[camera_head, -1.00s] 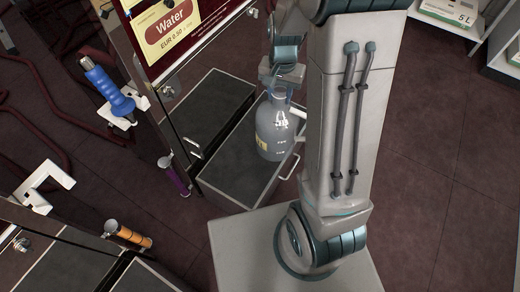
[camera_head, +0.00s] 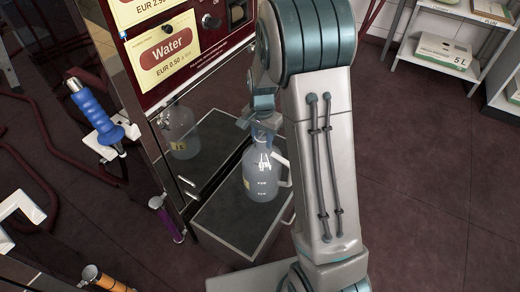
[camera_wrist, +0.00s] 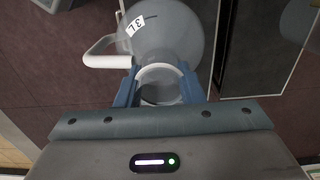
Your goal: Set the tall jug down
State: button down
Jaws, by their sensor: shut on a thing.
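The jug appears over the dark-topped step (camera_head: 235,215) at the dispenser's foot. I cannot tell whether its base touches the step.
A blue nozzle (camera_head: 97,108) hangs at left, with purple (camera_head: 170,222) and orange (camera_head: 105,280) handles below. Shelves with boxes (camera_head: 445,52) stand at upper right. Floor at right is clear.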

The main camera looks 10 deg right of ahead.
aim_at(269, 167)
jog(key=shift+w+a+f, duration=0.3)
jog(key=shift+w+f, duration=0.15)
jog(key=shift+w, duration=0.1)
jog(key=shift+f+b, duration=0.8)
jog(key=shift+f, duration=1.1)
jog(key=shift+f, duration=0.15)
jog(key=c, duration=1)
grip_release()
jog(key=shift+o, duration=0.2)
